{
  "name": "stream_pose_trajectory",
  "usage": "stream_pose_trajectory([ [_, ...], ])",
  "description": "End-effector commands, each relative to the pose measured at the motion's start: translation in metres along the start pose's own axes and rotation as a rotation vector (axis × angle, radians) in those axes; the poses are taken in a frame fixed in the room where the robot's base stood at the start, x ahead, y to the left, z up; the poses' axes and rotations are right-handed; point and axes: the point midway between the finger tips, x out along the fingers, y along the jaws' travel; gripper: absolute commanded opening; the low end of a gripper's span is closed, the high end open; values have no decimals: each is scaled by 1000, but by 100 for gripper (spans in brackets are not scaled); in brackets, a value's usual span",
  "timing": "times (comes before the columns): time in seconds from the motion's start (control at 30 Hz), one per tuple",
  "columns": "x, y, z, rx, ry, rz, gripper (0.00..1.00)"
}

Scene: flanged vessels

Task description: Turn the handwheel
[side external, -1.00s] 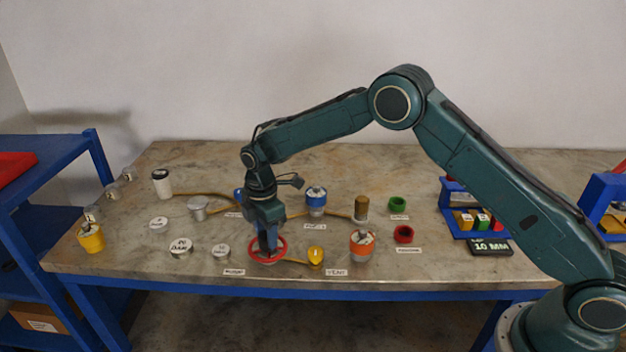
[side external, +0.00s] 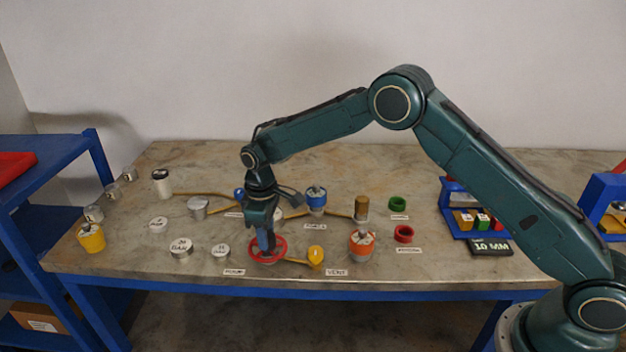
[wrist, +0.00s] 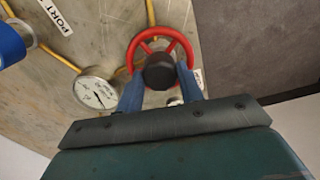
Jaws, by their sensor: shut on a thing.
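The red handwheel (side external: 281,243) lies near the front edge of the table, left of the middle. It also shows in the wrist view as a red ring with spokes and a dark round hub (wrist: 159,71). My gripper (side external: 267,249) points down over the handwheel, with its blue fingers at the wheel. In the wrist view the two blue fingers (wrist: 160,92) stand on either side of the dark hub and are shut on it. The finger tips are partly hidden by the hub and wheel.
A white dial gauge (wrist: 96,92) sits close to the wheel. A yellow-topped part (side external: 316,255) and an orange flanged vessel (side external: 361,246) stand to its right. Silver discs (side external: 181,247) lie to the left. The table's front edge is close below the wheel.

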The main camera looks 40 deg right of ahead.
Motion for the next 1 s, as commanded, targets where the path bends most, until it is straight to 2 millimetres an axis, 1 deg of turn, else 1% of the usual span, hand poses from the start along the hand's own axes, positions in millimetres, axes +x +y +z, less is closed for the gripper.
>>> stream_pose_trajectory([
  [0.3,-2,0,0,300,2,1,14],
  [0.6,-2,0,-1,535,2,0,14],
  [0.8,-2,0,-1,625,3,0,14],
  [1.0,-2,0,-1,660,3,0,14],
])
